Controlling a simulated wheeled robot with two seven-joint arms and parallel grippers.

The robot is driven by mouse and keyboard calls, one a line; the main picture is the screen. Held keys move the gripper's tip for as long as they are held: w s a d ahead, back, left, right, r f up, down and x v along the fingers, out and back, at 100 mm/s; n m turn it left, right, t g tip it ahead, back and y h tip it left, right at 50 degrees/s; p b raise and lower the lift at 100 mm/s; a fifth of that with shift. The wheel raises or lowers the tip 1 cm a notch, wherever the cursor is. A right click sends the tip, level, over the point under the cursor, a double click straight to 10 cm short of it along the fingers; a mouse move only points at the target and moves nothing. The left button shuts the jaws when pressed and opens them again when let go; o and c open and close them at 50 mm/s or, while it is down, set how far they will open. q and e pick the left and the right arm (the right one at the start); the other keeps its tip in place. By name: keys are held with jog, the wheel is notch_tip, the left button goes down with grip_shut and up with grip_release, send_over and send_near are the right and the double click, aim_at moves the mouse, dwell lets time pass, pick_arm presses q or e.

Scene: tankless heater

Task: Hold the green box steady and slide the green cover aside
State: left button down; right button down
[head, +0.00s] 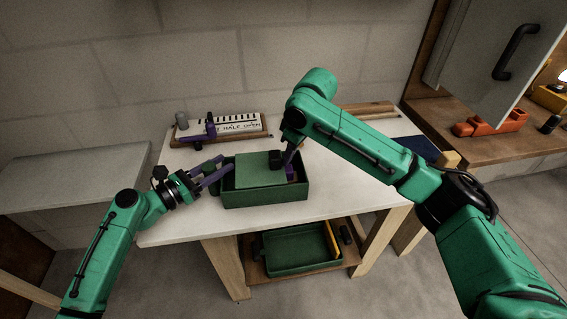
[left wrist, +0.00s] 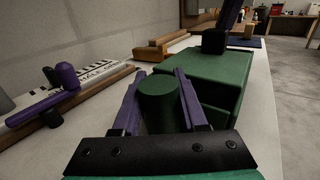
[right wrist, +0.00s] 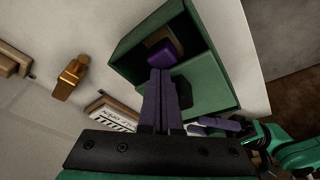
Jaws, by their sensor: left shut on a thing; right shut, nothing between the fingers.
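The green box (head: 270,196) stands on the white table. Its flat green cover (head: 250,170) lies over most of the top and carries a black knob (head: 275,158). The right end is uncovered, and a purple block shows inside it in the right wrist view (right wrist: 163,52). My left gripper (head: 224,174) is shut on a green cylindrical handle (left wrist: 158,98) at the box's left side. My right gripper (head: 288,160) is shut and empty, fingertips beside the knob at the opening. Whether they touch the knob or cover I cannot tell.
Behind the box lie a lettered board (head: 235,128) with a purple-handled tool (head: 207,134) and a wooden piece (head: 368,108). A second green tray (head: 300,268) sits on the shelf below. The table left of the box is mostly clear.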

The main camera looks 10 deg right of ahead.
jog(key=shift+d+r, duration=0.2)
jog(key=shift+r, duration=0.1)
notch_tip(320, 180, up, 6)
jog(key=shift+r, duration=0.2)
dwell(0.4)
jog(key=f, duration=0.7)
jog(key=shift+d, duration=0.3)
jog(key=shift+a, duration=0.1)
dwell(1.8)
